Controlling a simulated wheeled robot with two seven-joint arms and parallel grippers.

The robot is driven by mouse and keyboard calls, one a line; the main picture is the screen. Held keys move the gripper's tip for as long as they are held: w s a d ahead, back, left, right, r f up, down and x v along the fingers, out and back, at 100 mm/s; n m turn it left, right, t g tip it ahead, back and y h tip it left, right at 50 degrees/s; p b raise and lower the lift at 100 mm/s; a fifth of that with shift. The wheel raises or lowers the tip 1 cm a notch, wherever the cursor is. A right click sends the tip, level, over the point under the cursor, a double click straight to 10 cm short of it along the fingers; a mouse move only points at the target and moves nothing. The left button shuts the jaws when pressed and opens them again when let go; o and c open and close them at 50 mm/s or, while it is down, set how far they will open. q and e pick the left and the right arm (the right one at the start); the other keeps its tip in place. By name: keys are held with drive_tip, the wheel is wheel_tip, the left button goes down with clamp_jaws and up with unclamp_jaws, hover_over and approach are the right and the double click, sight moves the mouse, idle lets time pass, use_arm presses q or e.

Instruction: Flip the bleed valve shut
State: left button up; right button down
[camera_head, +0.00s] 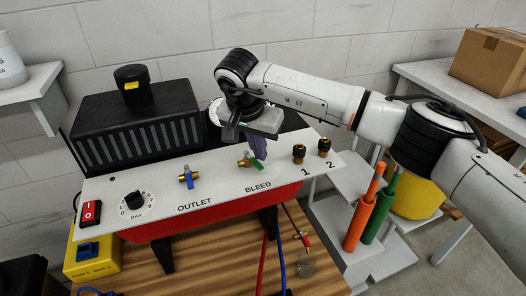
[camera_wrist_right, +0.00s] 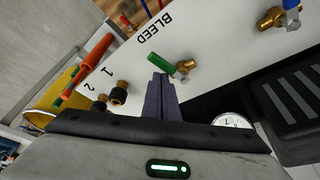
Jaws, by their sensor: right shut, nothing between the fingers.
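The bleed valve (camera_head: 245,162) is a brass fitting on the sloped white panel, above the word BLEED. Its green lever (camera_head: 258,166) points right and slightly down in the head view. In the wrist view, the brass body (camera_wrist_right: 185,68) shows with the green lever (camera_wrist_right: 159,64) reaching left and up from it. My right gripper (camera_head: 258,158) comes down over the valve with its purple fingers shut and empty. In the wrist view, the fingertips (camera_wrist_right: 157,76) are right beside the lever; I cannot tell whether they touch it. My left gripper is out of view.
The outlet valve (camera_head: 188,178) with a blue lever sits to the left. Two brass ports (camera_head: 311,149) marked 1 and 2 sit to the right. A pressure dial knob (camera_head: 135,200) and red switch (camera_head: 90,213) are at the far left. A black ribbed motor housing (camera_head: 135,128) stands behind the panel.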

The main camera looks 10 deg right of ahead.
drive_tip(key=shift+w+a, duration=0.1)
drive_tip(key=shift+w, duration=0.15)
drive_tip(key=d, duration=0.1)
drive_tip(key=w+d, duration=0.1)
drive_tip(key=d, duration=0.1)
drive_tip(key=shift+w+d+r, duration=0.3)
drive_tip(key=shift+d+r, duration=0.05)
drive_tip(key=shift+d, duration=0.05)
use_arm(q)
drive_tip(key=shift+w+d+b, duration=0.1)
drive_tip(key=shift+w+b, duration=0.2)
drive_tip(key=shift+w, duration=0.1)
use_arm(e)
drive_tip(key=w+a+v, duration=0.1)
drive_tip(key=v, duration=0.8)
drive_tip(key=shift+r, duration=0.15)
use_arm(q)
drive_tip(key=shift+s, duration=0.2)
use_arm(e)
drive_tip(key=shift+s+a, duration=0.1)
drive_tip(key=shift+a, duration=0.05)
